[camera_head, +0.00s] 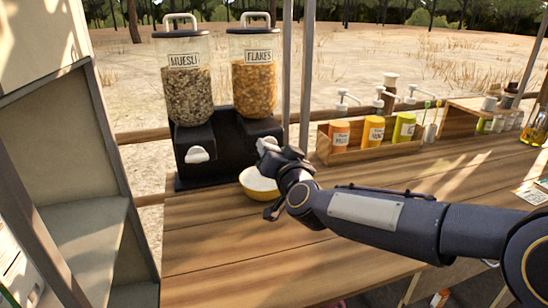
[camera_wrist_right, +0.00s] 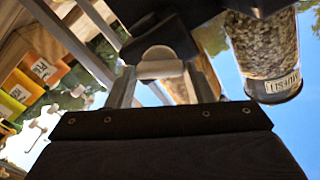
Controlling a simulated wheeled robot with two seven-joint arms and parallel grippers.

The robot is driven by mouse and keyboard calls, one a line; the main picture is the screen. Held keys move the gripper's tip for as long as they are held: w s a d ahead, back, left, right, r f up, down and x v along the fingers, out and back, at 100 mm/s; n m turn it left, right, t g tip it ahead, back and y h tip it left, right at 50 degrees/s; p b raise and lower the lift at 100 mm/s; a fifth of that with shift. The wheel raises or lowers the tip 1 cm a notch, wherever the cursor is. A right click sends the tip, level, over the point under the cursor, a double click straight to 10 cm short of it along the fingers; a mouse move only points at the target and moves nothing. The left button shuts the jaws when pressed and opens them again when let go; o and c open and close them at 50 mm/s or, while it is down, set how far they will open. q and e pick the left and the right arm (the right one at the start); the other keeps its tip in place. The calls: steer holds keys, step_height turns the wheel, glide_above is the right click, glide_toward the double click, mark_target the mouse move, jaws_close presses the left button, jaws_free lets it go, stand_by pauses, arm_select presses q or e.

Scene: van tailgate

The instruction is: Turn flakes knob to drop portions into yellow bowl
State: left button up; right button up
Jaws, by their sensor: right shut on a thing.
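The flakes dispenser (camera_head: 254,85) stands beside the muesli dispenser (camera_head: 187,92) on a shared black base (camera_head: 222,150). My right gripper (camera_head: 268,150) reaches in from the right and is shut on the flakes knob. In the right wrist view the pale knob (camera_wrist_right: 160,66) sits between the two fingers. The yellow bowl (camera_head: 260,184) stands on the counter below the flakes outlet, with a pale inside. My forearm and wrist hide part of its right side. I cannot tell what the bowl holds. My left gripper is not in view.
The muesli knob (camera_head: 197,154) is to the left on the base. A wooden rack (camera_head: 365,146) of pump bottles stands behind my right arm. The front of the wooden counter (camera_head: 230,245) is clear. A grey shelf unit (camera_head: 60,150) borders the left side.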

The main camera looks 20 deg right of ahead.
steer(key=m+b, duration=0.5)
steer(key=m, duration=0.7)
steer(key=shift+f+b, duration=0.15)
steer(key=shift+b, duration=0.15)
stand_by(0.4)
steer(key=o, duration=1)
